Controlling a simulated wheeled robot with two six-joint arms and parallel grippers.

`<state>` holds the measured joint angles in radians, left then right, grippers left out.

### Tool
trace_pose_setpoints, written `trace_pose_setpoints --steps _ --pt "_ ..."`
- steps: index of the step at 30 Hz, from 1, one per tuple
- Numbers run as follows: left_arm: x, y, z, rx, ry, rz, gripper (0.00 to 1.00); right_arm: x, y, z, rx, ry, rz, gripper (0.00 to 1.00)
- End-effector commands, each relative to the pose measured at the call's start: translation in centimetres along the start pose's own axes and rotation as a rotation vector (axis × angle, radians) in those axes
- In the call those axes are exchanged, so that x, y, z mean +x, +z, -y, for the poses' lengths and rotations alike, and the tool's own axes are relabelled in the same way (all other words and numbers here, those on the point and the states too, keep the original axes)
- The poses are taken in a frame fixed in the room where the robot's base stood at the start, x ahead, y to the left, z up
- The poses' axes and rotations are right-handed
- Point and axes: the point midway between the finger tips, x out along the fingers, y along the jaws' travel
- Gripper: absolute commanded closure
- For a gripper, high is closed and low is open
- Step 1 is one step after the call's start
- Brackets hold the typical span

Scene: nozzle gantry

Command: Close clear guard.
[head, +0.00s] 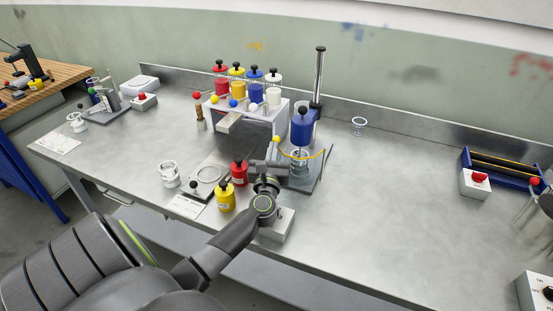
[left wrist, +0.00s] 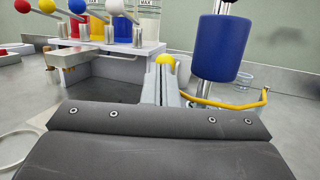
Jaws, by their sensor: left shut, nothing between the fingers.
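The clear guard (head: 304,156) is hard to make out. Its yellow edge stands around the blue cylinder (head: 302,128) at the post, and it also shows as a yellow bar in the left wrist view (left wrist: 222,104). A yellow ball (head: 277,139) is at its left end; it also shows in the left wrist view (left wrist: 165,59). My left gripper (head: 273,165) is shut and empty, just in front of and left of the guard. In the left wrist view its fingers (left wrist: 163,84) point toward the ball. I cannot tell whether they touch the guard.
A white stand (head: 247,118) with several coloured bottles is behind my gripper. A red bottle (head: 239,173) and a yellow bottle (head: 226,197) stand close on its left. A clear cup (head: 358,125) is behind right. The bench right of the guard is mostly free.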

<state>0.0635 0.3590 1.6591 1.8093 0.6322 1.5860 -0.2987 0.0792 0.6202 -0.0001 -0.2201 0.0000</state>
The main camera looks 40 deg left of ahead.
Motion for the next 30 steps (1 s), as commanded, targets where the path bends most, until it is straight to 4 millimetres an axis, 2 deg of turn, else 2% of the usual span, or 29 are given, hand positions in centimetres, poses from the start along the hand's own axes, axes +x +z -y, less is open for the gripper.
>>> trace_pose_setpoints --steps 5,18,22,30 --pt "-0.3 0.2 0.1 0.000 -0.001 0.006 1.00 0.1 0.0 0.0 0.000 0.000 0.000 1.00" --pt "-6.8 0.0 0.0 -0.001 0.000 0.001 1.00 1.5 0.2 0.1 0.000 0.001 0.001 1.00" --pt "-7.6 0.1 0.0 -0.001 0.000 0.002 1.00 1.6 0.2 0.1 0.000 0.001 0.001 1.00" --pt "-7.8 0.2 0.1 0.007 -0.005 0.005 1.00 1.6 0.2 0.1 0.000 0.001 0.001 1.00"
